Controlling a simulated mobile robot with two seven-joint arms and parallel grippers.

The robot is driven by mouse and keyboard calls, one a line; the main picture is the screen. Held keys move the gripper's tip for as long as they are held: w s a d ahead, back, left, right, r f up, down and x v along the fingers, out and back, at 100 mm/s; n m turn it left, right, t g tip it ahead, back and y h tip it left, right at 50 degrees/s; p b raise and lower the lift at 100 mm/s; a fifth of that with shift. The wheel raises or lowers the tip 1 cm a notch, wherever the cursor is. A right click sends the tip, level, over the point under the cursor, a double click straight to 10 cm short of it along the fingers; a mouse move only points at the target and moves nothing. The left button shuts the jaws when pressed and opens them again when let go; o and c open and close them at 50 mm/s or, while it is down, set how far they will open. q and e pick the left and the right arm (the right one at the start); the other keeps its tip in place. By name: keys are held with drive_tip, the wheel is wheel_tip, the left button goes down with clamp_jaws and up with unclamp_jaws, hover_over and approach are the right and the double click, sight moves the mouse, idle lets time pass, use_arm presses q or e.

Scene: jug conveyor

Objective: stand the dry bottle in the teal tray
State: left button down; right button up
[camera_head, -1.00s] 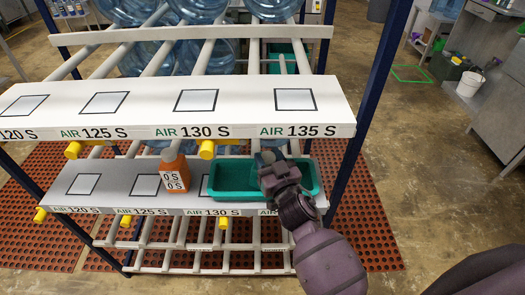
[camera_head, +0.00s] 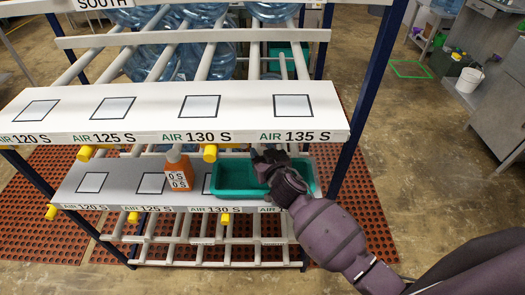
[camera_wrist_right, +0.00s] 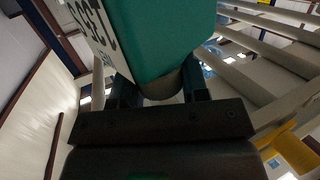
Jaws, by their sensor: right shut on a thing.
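The teal tray (camera_head: 237,192) sits on the lower shelf, near the AIR 135 S end. An orange bottle (camera_head: 179,172) with a white label stands upright on that shelf, left of the tray and apart from it. My right gripper (camera_head: 265,158) reaches in from the lower right, over the tray's back right part. In the wrist view its fingers (camera_wrist_right: 162,92) are shut on a rounded grey thing (camera_wrist_right: 163,85), mostly hidden. My left gripper is not in view.
The upper white shelf (camera_head: 240,112) overhangs the back of the lower shelf (camera_head: 120,180). A blue post (camera_head: 362,105) stands right of the tray. Large clear blue jugs (camera_head: 205,60) lie on the rack behind. The floor to the right (camera_head: 430,170) is open.

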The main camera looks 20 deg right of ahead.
drive_tip(key=shift+f, duration=0.1)
drive_tip(key=o, duration=1.2)
drive_tip(key=shift+o, duration=0.2)
drive_tip(key=s+d+r, duration=0.1)
drive_tip(key=s+r, duration=0.1)
drive_tip(key=s, duration=1)
drive_tip(key=s+d+f+g+h, duration=0.1)
drive_tip(key=s+d+f+g, duration=0.3)
drive_tip(key=s+d+f, duration=0.7)
drive_tip(key=s+f, duration=0.1)
drive_tip(key=s, duration=0.2)
drive_tip(key=shift+s+f+h, duration=0.35)
drive_tip(key=shift+s+h, duration=0.05)
